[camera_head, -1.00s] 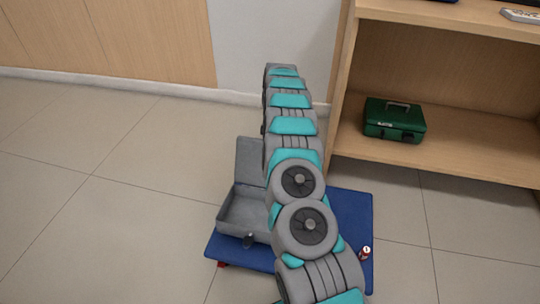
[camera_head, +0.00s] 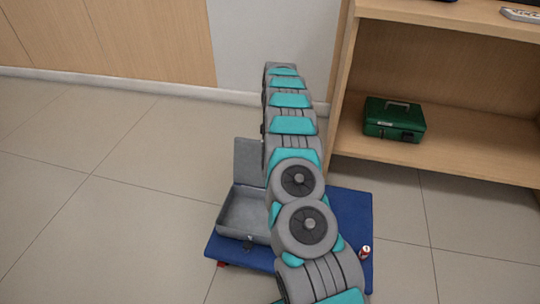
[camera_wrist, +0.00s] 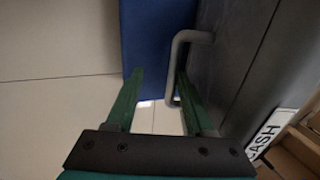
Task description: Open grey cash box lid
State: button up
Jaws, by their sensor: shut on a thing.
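The grey cash box (camera_head: 222,222) sits on the left part of a blue platform, its inside visible and empty where I can see. Its lid (camera_head: 248,160) is up, standing roughly upright at the back edge. My arm hides the right side of the box and lid, and the gripper itself in the head view. In the wrist view, my gripper (camera_wrist: 160,72) has its green fingers around the grey bar handle (camera_wrist: 177,60) on the lid's outer face (camera_wrist: 225,50). The fingers are shut on this handle. A "CASH" label (camera_wrist: 270,132) is beside it.
The blue platform (camera_head: 352,225) has a small red-and-white object (camera_head: 365,252) at its right edge. A green cash box (camera_head: 394,120) stands on a wooden shelf (camera_head: 470,155) at the right. Tiled floor on the left is clear.

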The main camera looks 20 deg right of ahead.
jog(key=v, duration=0.7)
jog(key=shift+r, duration=0.25)
jog(key=shift+w+d+r+p, duration=0.1)
jog(key=shift+p, duration=0.2)
